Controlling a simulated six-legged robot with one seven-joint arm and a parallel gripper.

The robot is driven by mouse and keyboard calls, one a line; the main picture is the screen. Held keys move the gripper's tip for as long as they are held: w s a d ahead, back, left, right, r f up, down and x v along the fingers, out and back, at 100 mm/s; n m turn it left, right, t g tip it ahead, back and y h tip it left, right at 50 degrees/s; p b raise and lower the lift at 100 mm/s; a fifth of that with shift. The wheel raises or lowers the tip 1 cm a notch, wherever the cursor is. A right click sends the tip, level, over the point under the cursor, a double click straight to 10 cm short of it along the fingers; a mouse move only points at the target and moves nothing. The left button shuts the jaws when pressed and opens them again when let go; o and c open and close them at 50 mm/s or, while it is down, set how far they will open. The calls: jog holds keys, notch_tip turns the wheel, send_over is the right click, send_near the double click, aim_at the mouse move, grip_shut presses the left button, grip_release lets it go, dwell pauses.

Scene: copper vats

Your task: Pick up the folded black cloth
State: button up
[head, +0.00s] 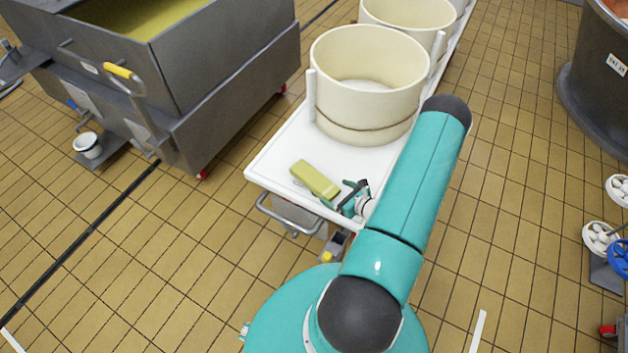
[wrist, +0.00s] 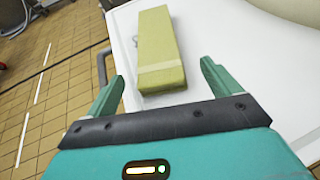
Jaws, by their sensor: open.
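I see no folded black cloth in either view. A yellow-green oblong block (head: 315,178) with a paler band lies near the front edge of the white cart top (head: 278,158). In the wrist view the block (wrist: 161,50) lies ahead of and partly between my fingers, with space on both sides. My gripper (head: 340,197) is open and empty beside the block's right end in the head view. Its two teal fingers also show in the wrist view (wrist: 160,85). Whether the fingertips are level with the block I cannot tell.
A large cream tub (head: 365,85) stands on the cart behind the block, with more tubs beyond. A grey metal vat (head: 215,85) stands at left and a dark round vat (head: 590,95) at right. White surface is clear left of the block.

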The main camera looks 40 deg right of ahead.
aim_at(327, 188)
jog(key=x, duration=0.7)
jog(key=shift+w+f, duration=0.1)
jog(key=c, duration=1.2)
